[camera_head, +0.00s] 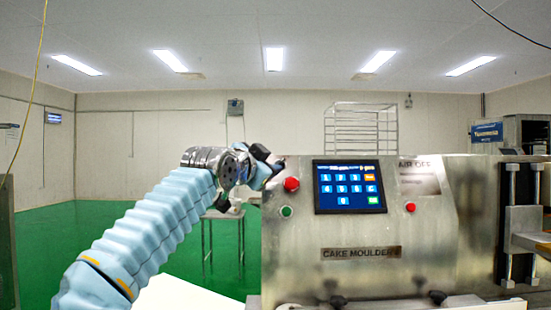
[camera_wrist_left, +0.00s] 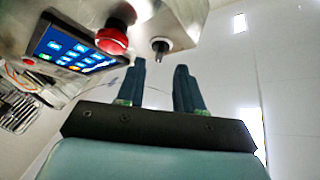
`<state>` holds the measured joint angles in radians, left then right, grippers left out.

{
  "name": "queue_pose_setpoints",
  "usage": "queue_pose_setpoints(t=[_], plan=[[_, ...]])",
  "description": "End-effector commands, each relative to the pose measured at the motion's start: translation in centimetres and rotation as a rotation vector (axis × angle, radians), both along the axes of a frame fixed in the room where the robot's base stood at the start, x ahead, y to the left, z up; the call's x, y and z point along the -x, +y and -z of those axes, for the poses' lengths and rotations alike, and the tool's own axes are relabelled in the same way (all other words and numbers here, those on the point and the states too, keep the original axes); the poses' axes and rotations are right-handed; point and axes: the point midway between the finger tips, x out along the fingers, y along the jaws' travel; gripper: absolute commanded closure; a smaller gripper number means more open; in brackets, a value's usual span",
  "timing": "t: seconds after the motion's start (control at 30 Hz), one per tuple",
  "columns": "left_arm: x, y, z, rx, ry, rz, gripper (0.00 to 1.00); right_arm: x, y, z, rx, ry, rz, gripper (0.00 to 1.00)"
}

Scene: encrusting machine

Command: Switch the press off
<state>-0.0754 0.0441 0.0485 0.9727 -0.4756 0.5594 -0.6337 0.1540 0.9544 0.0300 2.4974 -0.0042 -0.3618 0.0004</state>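The press is a steel machine labelled "CAKE MOULDER" (camera_head: 361,253). Its front has a blue touchscreen (camera_head: 348,186), a large red mushroom button (camera_head: 291,184), a green button (camera_head: 286,211) and a small red button (camera_head: 410,207). My left gripper (camera_head: 272,161) is at the machine's upper left corner, just up and left of the red mushroom button. In the left wrist view, its two dark fingers (camera_wrist_left: 160,82) are apart with nothing between them. There the red mushroom button (camera_wrist_left: 112,38) is beyond the left finger, and a small dark-tipped knob (camera_wrist_left: 160,46) is ahead of the gap.
A white surface (camera_head: 184,293) lies at the machine's lower left. A small table (camera_head: 222,216) stands behind my left arm, and a wire rack (camera_head: 360,130) stands behind the machine. Green floor (camera_head: 40,245) is open at the left.

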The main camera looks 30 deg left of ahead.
Motion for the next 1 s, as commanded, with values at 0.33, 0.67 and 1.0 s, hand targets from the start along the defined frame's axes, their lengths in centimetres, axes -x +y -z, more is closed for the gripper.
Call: queue_pose_setpoints(t=[0.33,0.67,1.0], plan=[[-4.5,0.6,-0.1,0.001,0.0,0.001,0.64,0.0,0.1,-1.9,-0.002,0.0,-0.004,0.57],[-4.7,0.6,0.0,0.0,0.0,0.0,0.68,0.0,0.1,-1.8,-0.002,0.0,-0.004,0.57],[-4.7,0.6,0.0,0.0,0.001,0.001,1.0,0.0,0.1,-1.8,-0.002,0.0,-0.004,0.57]])
